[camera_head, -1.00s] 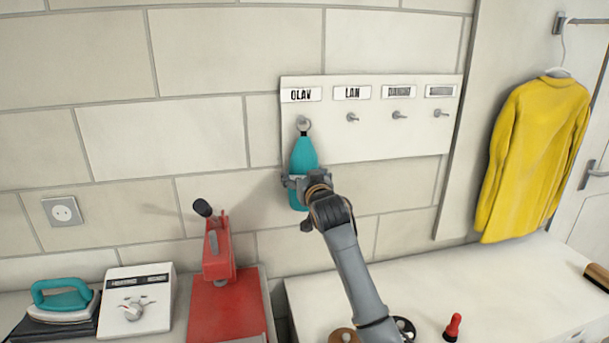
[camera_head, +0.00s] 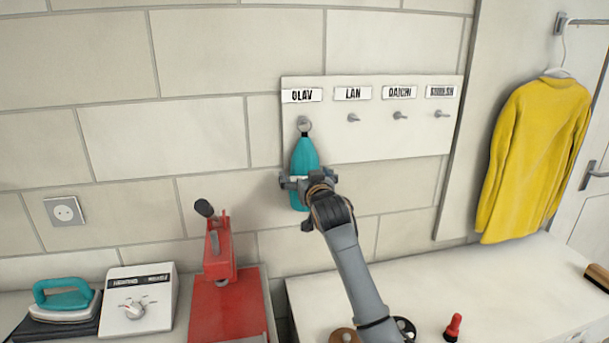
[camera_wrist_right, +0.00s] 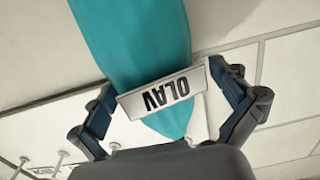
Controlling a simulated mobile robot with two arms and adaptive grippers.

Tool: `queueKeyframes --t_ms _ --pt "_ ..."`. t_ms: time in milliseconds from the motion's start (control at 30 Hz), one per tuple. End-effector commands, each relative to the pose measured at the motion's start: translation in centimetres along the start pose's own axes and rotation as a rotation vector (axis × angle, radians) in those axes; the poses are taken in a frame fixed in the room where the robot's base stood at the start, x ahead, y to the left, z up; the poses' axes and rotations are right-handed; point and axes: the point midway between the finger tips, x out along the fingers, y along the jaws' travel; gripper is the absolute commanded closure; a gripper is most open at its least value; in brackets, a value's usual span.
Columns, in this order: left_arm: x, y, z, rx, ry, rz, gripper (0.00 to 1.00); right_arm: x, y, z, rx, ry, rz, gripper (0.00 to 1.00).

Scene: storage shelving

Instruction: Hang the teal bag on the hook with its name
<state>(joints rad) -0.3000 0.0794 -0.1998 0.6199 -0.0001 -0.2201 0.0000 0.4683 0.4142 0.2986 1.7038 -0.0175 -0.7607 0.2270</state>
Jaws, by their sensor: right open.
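The teal bag (camera_head: 304,160) hangs by its ring from the hook under the OLAV label (camera_head: 301,95) on the white hook board (camera_head: 375,145). In the right wrist view the bag (camera_wrist_right: 135,40) carries a white tag (camera_wrist_right: 162,93) reading OLAV, upside down there. My right gripper (camera_head: 308,183) is at the lower part of the bag. Its fingers (camera_wrist_right: 170,105) are spread on both sides of the bag, apart from it. My left gripper is not in view.
The hooks under LAN (camera_head: 353,118), DAICHI (camera_head: 399,115) and a fourth, hard-to-read label (camera_head: 440,91) are empty. A red press (camera_head: 220,270), a white control box (camera_head: 138,300) and a teal iron (camera_head: 66,300) stand below left. A yellow sweater (camera_head: 533,155) hangs at right.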

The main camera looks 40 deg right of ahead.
Motion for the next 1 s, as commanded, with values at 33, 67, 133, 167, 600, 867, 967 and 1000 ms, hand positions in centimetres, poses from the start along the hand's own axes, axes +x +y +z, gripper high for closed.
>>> queueKeyframes --t_ms 33,67,133,167,600,867,967,1000 --pt "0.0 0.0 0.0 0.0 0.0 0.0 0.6 0.0 0.0 0.1 0.0 -0.001 0.0 0.0" --pt "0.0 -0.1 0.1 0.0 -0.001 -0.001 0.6 0.0 0.0 0.3 0.0 -0.006 0.0 0.0" --pt "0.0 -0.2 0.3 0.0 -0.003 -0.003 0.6 -0.1 0.0 0.3 0.0 -0.006 0.0 0.0" --pt "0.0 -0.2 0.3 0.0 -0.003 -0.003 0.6 -0.1 0.0 0.3 0.0 -0.006 0.0 0.0" --pt "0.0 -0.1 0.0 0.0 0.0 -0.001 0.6 -7.1 -0.1 0.1 0.0 -0.001 -0.001 0.0" --pt "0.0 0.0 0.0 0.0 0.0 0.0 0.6 -11.0 0.0 0.1 0.0 -0.001 -0.001 0.0" --pt "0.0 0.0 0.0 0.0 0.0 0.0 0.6 -11.7 0.0 0.1 0.0 0.0 0.0 0.0" --pt "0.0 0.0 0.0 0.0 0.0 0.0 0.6 -11.9 0.0 0.1 0.0 -0.001 0.0 0.0"
